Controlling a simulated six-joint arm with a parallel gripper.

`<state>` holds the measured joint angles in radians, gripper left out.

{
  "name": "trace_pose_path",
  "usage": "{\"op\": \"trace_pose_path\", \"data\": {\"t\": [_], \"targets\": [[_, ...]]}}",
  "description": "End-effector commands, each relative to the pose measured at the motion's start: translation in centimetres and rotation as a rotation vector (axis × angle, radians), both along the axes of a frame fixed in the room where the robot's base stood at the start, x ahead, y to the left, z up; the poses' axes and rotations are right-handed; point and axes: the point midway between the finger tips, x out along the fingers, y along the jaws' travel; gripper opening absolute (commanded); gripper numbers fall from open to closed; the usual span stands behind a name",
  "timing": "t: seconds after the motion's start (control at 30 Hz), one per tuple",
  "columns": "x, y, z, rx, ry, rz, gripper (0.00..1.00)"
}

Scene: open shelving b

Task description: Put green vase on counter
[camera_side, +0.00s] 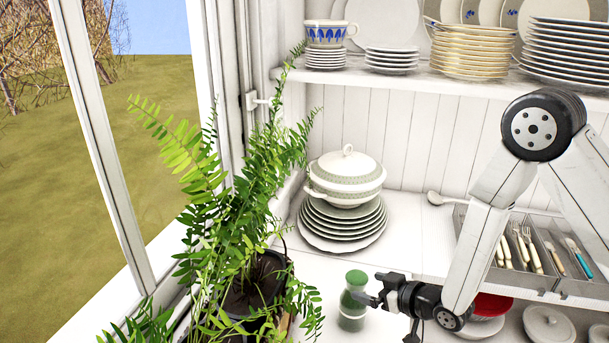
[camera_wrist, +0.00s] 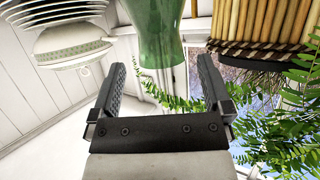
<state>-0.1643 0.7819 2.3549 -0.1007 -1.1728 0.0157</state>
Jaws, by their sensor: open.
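The green vase (camera_side: 352,308) stands upright on a white surface in the side view, right of the potted fern. In the wrist view the green vase (camera_wrist: 150,32) shows at the top middle, ahead of and between my fingers, with part of it cut off by the frame. My gripper (camera_side: 366,287) is at the vase's right side in the side view, level with its upper part. In the wrist view my gripper (camera_wrist: 162,82) has its two fingers wide apart with nothing held. The white counter (camera_side: 405,235) extends behind the vase.
The potted fern (camera_side: 245,255) crowds the left, beside the window. A lidded tureen on stacked plates (camera_side: 341,220) stands behind the vase. A cutlery tray (camera_side: 540,250) is at the right. A red bowl (camera_side: 490,305) sits lower right. The upper shelf (camera_side: 400,75) holds dishes.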

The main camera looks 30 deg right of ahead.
Motion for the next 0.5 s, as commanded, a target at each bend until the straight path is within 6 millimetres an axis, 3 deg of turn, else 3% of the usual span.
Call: {"op": "trace_pose_path", "data": {"t": [0.2,0.5], "targets": [[-1.8,-0.5,0.8,0.0,0.0,-0.001,1.0],[-2.5,-0.7,1.1,0.0,0.0,0.0,1.0]]}}
